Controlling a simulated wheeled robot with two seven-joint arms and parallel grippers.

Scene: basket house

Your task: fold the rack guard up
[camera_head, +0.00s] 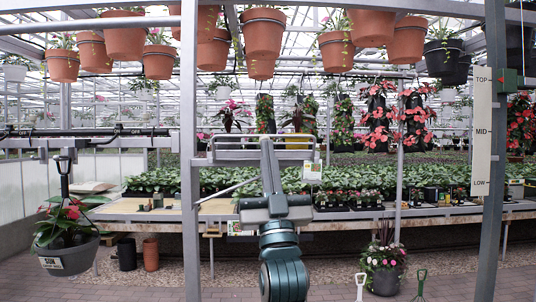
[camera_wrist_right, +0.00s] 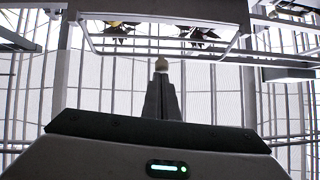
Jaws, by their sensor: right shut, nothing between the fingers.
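The rack guard (camera_head: 230,155) looks like a light grey barred frame at mid-height, just right of the left grey post in the head view. In the right wrist view its rail frame (camera_wrist_right: 108,48) spans the top. My right gripper (camera_head: 266,143) reaches up from below in front of the guard's middle, its fingers shut and empty. In the right wrist view the closed fingertips (camera_wrist_right: 161,66) point up close to the frame's lower rail. I cannot tell whether they touch it. My arm hides part of the guard. My left gripper is not in view.
Grey posts (camera_head: 189,230) and (camera_head: 490,210) stand at left and right. Terracotta pots (camera_head: 263,35) hang overhead. A grey pot (camera_head: 68,258) hangs at the lower left. A plant bench (camera_head: 160,220) runs behind. A planter (camera_head: 384,280) stands on the floor at right.

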